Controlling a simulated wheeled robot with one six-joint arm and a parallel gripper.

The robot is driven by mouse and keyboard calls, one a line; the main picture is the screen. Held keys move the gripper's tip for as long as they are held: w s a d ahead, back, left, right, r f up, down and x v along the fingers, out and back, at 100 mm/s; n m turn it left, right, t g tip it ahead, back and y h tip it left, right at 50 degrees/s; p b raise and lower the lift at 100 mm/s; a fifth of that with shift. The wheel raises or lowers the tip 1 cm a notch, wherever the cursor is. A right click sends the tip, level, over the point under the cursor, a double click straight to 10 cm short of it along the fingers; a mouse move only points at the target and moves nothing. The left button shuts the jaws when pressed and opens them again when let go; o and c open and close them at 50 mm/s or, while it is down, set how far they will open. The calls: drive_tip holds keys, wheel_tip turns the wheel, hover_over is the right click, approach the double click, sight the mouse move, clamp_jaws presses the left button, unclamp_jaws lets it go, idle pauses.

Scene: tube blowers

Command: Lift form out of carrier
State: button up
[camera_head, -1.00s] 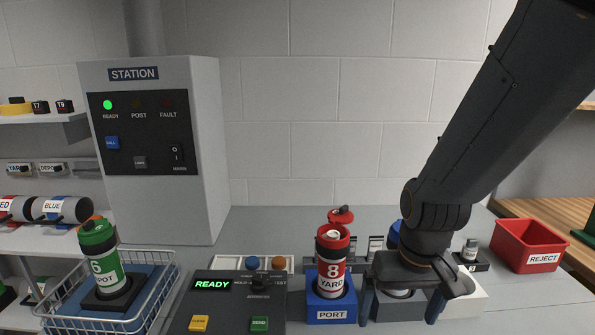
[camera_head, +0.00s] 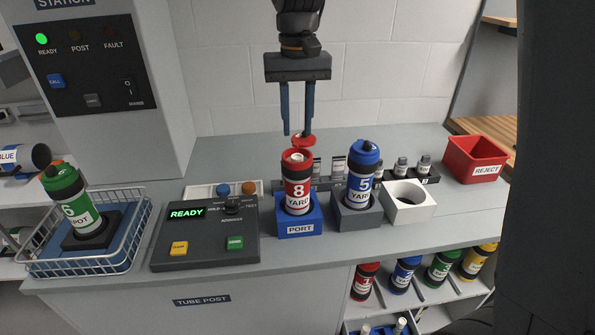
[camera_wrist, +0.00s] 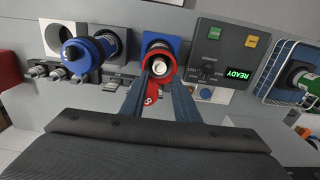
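The red carrier (camera_head: 297,185), marked 8 YARD, stands upright in the blue PORT block (camera_head: 300,226). Its red lid (camera_head: 303,140) is swung open towards the back; the lid also shows between my fingers in the wrist view (camera_wrist: 152,95). A white roll, apparently the form (camera_head: 297,156), sits inside the carrier's mouth, and it also shows in the wrist view (camera_wrist: 160,68). My gripper (camera_head: 296,134) points down above the carrier's mouth and lid. Its two blue fingers are apart with nothing held between them. Contact with the lid cannot be told.
A blue carrier (camera_head: 362,176), marked 5 YARD, stands in a grey block just right. Beyond it are an empty white block (camera_head: 407,204) and a red REJECT bin (camera_head: 476,158). A control box (camera_head: 207,246) reading READY and a wire basket (camera_head: 142,225) with a green carrier are left.

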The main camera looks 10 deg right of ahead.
sight(297, 156)
drive_tip(key=shift+w+a+r, duration=0.1)
drive_tip(key=shift+w+a, duration=0.05)
drive_tip(key=shift+w, duration=0.05)
drive_tip(key=shift+d+f+p, duration=0.2)
drive_tip(key=shift+f+p, duration=0.5)
drive_tip(key=shift+f, duration=0.75)
drive_tip(key=shift+f+p, duration=1.1)
drive_tip(key=shift+f, duration=1.2)
clamp_jaws()
